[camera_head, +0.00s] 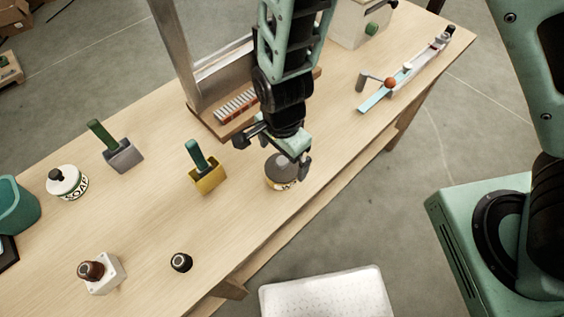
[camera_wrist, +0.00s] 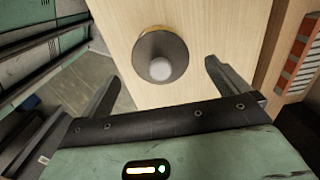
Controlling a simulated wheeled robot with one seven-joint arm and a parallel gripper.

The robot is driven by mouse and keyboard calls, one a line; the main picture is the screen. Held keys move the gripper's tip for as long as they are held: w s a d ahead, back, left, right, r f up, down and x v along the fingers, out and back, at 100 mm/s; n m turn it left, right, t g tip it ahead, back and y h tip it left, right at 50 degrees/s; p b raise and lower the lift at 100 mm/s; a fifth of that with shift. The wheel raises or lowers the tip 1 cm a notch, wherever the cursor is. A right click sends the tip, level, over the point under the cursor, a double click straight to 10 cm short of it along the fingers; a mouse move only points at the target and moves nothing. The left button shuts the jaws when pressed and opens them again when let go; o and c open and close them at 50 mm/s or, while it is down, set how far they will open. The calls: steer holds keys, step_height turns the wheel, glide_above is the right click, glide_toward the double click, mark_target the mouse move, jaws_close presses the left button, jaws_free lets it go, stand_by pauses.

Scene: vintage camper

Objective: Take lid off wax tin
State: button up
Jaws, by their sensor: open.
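The wax tin (camera_head: 280,184) stands upright on the wooden table, near its front edge. Its grey lid (camera_head: 283,165) is on top, and part of it is behind my gripper in the head view. In the wrist view the round grey lid (camera_wrist: 161,57) has a pale knob (camera_wrist: 160,69) at its middle, and a thin yellow rim of the tin shows at its far edge. My gripper (camera_head: 283,154) is above the tin with its jaws open. In the wrist view the fingers (camera_wrist: 160,78) are spread on either side, apart from the lid, with nothing between them.
A yellow scoop-like holder with a green handle (camera_head: 207,181) stands left of the tin. A framed stand with a striped strip (camera_head: 237,104) is behind my gripper.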

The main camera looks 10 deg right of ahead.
steer(key=shift+f, duration=1.35)
steer(key=c, duration=1)
steer(key=shift+c, duration=0.2)
steer(key=shift+r, duration=0.1)
